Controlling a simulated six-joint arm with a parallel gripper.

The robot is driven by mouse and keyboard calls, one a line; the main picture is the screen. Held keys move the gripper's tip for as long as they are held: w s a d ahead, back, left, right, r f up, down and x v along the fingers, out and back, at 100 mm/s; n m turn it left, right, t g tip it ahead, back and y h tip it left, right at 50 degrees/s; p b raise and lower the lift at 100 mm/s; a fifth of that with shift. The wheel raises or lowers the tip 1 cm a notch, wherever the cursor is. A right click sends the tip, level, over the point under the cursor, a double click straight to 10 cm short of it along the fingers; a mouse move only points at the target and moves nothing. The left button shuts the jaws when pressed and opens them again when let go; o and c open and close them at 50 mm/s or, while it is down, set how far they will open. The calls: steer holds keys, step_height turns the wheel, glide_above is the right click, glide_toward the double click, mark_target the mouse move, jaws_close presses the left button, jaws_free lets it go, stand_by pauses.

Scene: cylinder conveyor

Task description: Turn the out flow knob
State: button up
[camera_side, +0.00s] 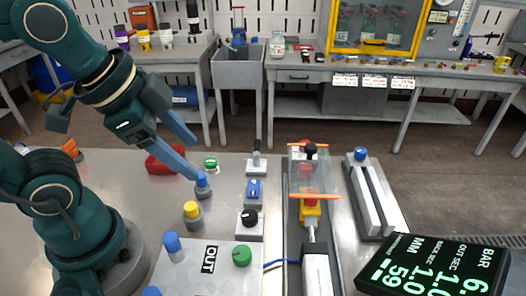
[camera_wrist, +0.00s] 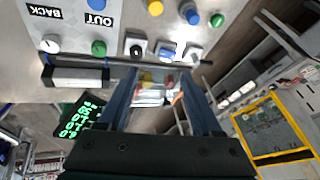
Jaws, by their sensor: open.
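A light panel (camera_side: 190,276) with an "OUT" label (camera_side: 209,259) lies at the bottom of the side view. A green knob (camera_side: 242,256) sits to the right of the label, and a blue knob (camera_side: 172,243) to its left. In the wrist view the green knob (camera_wrist: 98,47) is near "OUT", and a pale knob (camera_wrist: 51,44) is near "BACK". My gripper (camera_side: 194,160) is open and empty, above the table and behind the panel, apart from the green knob. Its two blue fingers (camera_wrist: 158,74) are spread in the wrist view.
A blue-topped cylinder (camera_side: 203,182) is close to one fingertip in the side view. A yellow button (camera_side: 192,209), a black knob (camera_side: 250,217) and a blue switch (camera_side: 254,189) stand nearby. A clear-sided conveyor unit (camera_side: 307,185) and a digital display (camera_side: 433,270) are to the right.

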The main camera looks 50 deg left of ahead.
steer(key=w+d+m+g, duration=0.1)
steer(key=w+d+m, duration=0.1)
steer(key=m, duration=0.5)
steer(key=m+g, duration=0.5)
steer(key=m, duration=0.7)
glide_above(241, 251)
step_height(241, 251, down, 8)
steer(key=shift+w+r, duration=0.1)
steer(key=shift+r, duration=0.1)
steer(key=shift+d+f, duration=0.1)
steer(key=shift+f, duration=2.45)
jaws_close()
